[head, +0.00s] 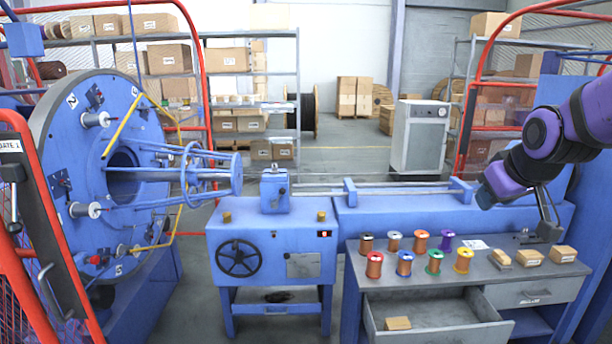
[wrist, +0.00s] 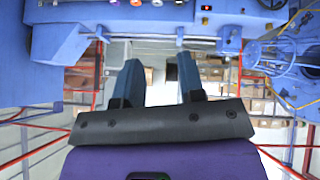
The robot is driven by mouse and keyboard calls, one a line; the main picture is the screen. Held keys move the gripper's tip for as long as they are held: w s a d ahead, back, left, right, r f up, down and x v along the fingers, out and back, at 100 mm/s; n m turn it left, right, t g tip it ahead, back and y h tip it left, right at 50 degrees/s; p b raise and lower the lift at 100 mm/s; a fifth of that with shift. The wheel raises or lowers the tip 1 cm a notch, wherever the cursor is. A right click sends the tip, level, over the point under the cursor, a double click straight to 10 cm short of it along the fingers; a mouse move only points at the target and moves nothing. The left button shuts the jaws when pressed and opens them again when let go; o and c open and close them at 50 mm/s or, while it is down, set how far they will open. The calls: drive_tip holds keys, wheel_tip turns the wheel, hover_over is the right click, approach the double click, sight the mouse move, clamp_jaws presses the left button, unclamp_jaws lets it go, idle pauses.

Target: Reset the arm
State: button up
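My gripper (wrist: 160,64) shows in the wrist view with its two dark blue fingers apart and nothing between them. Between the fingers I see only distant background. In the head view my purple and black arm reaches in from the right edge and bends down above the right part of the workbench (head: 375,279).
Several wire spools (head: 405,262) stand on the bench beside small cardboard boxes (head: 530,257). A drawer (head: 440,315) is pulled open with a box (head: 397,323) inside. The blue strander (head: 90,170) and red guard frames stand left. The floor behind is partly clear.

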drive_tip(key=s+a+r+m+g, duration=0.1)
drive_tip(key=s+a, duration=0.1)
drive_tip(key=s, duration=0.8)
drive_tip(key=s+a+r+m+g, duration=0.1)
drive_tip(key=s+a+r, duration=0.1)
drive_tip(key=s, duration=0.8)
drive_tip(key=shift+s+a+r+y, duration=0.15)
drive_tip(key=shift+s+a+y, duration=0.15)
drive_tip(key=shift+s, duration=0.1)
